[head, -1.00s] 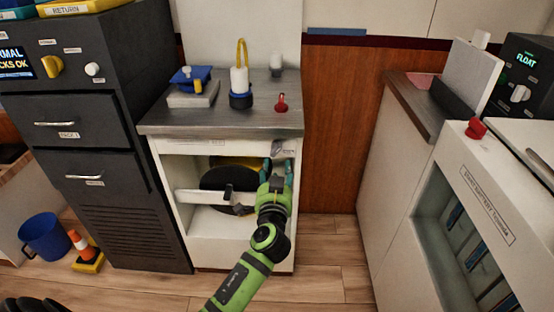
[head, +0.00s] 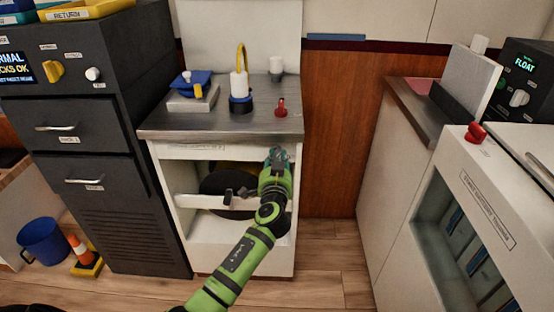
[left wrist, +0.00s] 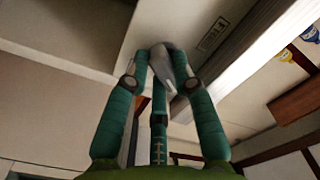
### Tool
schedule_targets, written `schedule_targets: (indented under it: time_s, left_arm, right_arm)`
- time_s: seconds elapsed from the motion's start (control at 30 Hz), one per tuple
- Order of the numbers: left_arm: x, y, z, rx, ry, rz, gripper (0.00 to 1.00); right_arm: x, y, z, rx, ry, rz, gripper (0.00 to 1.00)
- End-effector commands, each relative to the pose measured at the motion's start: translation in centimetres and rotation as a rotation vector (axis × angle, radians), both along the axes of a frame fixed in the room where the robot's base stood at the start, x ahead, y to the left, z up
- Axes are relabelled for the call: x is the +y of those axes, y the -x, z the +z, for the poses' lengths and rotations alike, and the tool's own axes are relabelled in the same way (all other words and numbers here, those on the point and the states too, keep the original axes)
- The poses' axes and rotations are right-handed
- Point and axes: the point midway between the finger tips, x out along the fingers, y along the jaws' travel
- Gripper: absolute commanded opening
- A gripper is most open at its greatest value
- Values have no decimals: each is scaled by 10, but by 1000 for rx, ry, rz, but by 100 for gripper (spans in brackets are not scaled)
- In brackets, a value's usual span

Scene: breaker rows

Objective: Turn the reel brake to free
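The grey brake handle (left wrist: 172,66) is on the pale front panel above the reel opening, beside a small label (left wrist: 213,36) too blurred to read. My left gripper (head: 277,154) is at this panel in the head view and covers most of the handle. In the left wrist view its green fingers (left wrist: 162,62) close in around the handle and appear to touch it from both sides. The dark reel (head: 222,187) sits in the open cabinet behind a white crossbar. My right gripper is in neither view.
The steel counter (head: 200,128) above carries a blue-topped block (head: 195,92), a white-and-blue post with a yellow loop (head: 240,92) and a red knob (head: 281,108). A dark drawer cabinet (head: 90,150) stands left. A white unit (head: 470,170) stands right.

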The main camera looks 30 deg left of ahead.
Motion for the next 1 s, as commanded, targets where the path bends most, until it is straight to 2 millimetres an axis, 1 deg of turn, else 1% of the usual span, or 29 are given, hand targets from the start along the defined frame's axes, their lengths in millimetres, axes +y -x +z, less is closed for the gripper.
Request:
schedule_targets:
  time_s: [0.3,0.47,0.73,1.0]
  left_arm:
    - [0,0,0,-2,4,0,0]
    - [0,0,-1,-18,36,0,0]
    - [-1,0,-3,-84,186,1,0]
    - [-2,-1,-1,-168,374,0,0]
  right_arm:
    - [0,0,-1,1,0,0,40]
    - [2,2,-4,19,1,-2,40]
    - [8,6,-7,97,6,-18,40]
    - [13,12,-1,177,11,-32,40]
